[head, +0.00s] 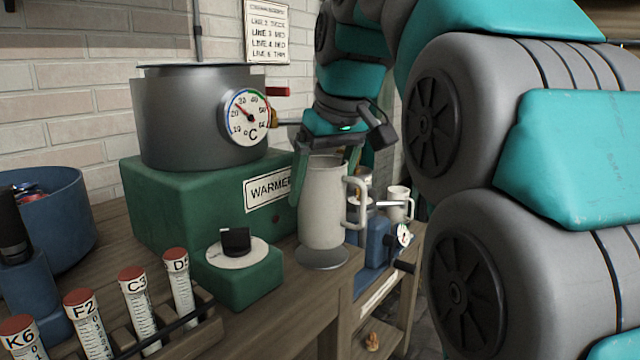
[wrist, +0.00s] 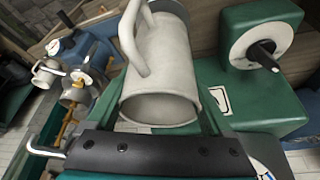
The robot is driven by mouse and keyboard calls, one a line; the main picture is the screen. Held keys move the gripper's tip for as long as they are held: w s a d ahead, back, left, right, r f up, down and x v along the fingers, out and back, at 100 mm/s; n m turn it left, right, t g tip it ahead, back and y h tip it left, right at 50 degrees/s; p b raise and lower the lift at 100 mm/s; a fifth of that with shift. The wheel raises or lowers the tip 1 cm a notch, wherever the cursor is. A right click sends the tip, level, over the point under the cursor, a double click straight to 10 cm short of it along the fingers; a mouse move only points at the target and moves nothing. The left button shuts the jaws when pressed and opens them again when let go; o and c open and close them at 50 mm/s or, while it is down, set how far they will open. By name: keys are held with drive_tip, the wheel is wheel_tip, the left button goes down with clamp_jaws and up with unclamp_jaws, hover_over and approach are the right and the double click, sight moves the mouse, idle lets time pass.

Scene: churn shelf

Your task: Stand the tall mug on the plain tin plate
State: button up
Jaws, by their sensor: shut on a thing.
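The tall mug (head: 324,205) is pale grey-white with a handle on its right side in the head view. It stands upright at the bench's front right corner. My gripper (head: 325,183) comes from above with its green fingers on either side of the mug, shut on it. A small grey plate (head: 322,263) shows directly under the mug's base; I cannot tell whether the base touches it. In the wrist view the mug (wrist: 162,65) fills the middle, mouth towards the camera, handle at upper left.
The green warmer (head: 160,200) with a grey pot (head: 185,115) is close behind and left of the mug. A green knob box (head: 245,280) stands left of the plate. A rack of labelled tubes (head: 180,335) is at front left. A smaller mug (head: 398,203) is beyond, right.

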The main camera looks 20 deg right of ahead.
drive_tip(key=shift+f+b, duration=0.65)
drive_tip(key=shift+f, duration=0.5)
idle(0.8)
drive_tip(key=o, duration=1.3)
drive_tip(key=shift+r+p, duration=1.6)
drive_tip(key=shift+r, duration=0.7)
